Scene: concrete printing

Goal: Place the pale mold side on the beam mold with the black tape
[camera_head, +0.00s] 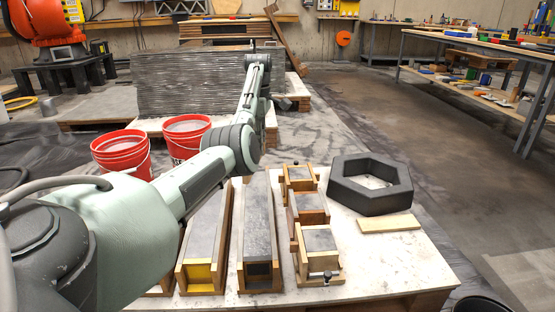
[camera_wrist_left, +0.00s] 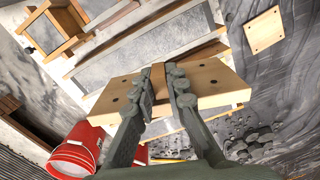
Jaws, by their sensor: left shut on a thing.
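My left gripper (camera_wrist_left: 160,82) is shut on a pale wooden board with dark holes, the pale mold side (camera_wrist_left: 212,78), in the left wrist view. The beam mold with a black end (camera_head: 258,224) lies lengthwise on the table, grey on top. Beside it on the left is a beam mold with a yellow end (camera_head: 207,235). My right gripper is not in view.
Several small wooden molds (camera_head: 308,208) stand right of the beam molds. A dark hexagonal ring (camera_head: 370,200) and a loose pale board (camera_head: 389,224) lie farther right on the table (camera_head: 400,265). Red buckets (camera_head: 120,150) stand left behind the molds. The table's right front is clear.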

